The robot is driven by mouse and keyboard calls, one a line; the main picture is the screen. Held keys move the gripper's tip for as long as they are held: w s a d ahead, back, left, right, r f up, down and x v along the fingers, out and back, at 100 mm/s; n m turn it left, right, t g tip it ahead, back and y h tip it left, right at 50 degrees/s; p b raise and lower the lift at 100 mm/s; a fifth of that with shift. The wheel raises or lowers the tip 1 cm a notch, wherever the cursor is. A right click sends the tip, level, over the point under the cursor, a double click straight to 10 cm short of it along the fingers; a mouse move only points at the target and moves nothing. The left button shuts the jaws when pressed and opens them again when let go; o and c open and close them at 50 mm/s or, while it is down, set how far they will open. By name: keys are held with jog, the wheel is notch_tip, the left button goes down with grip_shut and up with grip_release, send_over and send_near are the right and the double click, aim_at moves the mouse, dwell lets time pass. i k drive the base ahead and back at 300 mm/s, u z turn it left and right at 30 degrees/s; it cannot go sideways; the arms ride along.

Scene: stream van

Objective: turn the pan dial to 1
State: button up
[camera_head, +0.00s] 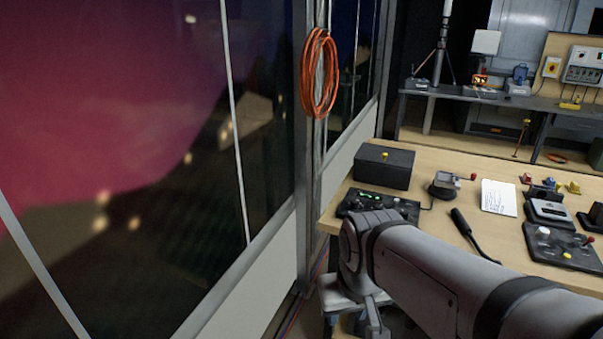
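A black control panel (404,208) with a small green display and several dark knobs lies on the near left of the wooden desk, partly hidden behind my arm. A second dark panel (573,258) with a white knob, a yellow button and a red-tipped lever lies farther right. I cannot read any label or scale, so I cannot tell which knob is the pan dial or where it points. My grey arm crosses the lower right, bends in front of the desk's near left edge and drops below it. I cannot make out my gripper's fingers.
A black box (383,168), a small camera-like device (445,185), a white note (498,198) and a black stalk (461,222) are on the desk (437,165). A glass wall runs along the left, with an orange cable coil (319,74) hanging on its post. A back bench holds equipment.

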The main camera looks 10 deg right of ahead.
aim_at(354, 202)
jog(key=z, duration=0.2)
jog(key=i, duration=1.1)
jog(key=z, duration=0.9)
